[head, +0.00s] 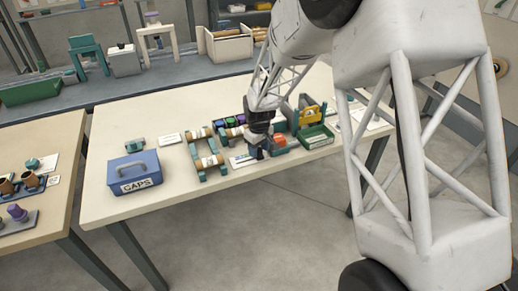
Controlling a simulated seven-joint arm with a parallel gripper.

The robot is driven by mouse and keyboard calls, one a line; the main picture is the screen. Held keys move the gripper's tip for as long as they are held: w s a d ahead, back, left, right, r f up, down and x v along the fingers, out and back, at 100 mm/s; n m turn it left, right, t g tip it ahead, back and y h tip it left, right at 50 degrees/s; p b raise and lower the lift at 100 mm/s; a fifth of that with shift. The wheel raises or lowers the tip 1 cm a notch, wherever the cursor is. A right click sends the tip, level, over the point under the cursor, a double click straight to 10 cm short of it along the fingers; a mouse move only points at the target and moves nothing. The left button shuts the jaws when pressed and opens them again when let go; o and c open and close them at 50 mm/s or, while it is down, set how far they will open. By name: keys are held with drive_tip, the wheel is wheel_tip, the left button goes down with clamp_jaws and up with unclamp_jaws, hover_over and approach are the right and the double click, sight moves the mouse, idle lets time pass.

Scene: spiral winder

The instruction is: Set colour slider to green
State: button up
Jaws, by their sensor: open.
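My gripper (262,153) is dark and points down at the front of the winder station on the table. It is open, with nothing visible between its fingers. It hides part of the station. A small flat white panel with blue and green patches (240,161) lies just left of the fingertips; I cannot tell whether it is the colour slider. A dark rack with purple, green and blue pieces (231,121) stands behind it. An orange-red part (279,141) is just right of the gripper. The slider's setting is too small to read.
A blue CAPS box (135,174) stands at the table's left. A teal frame with rollers (207,154) is left of the gripper. A green tray (316,137) and a yellow part (310,114) are to the right. The table's (112,206) front left is bare.

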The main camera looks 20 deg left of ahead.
clamp_jaws()
drive_tip(key=shift+s+a, duration=1.25)
drive_tip(key=shift+s, duration=0.05)
unclamp_jaws()
drive_tip(key=shift+r, duration=0.1)
wheel_tip(320, 180, up, 8)
drive_tip(key=shift+f, duration=0.2)
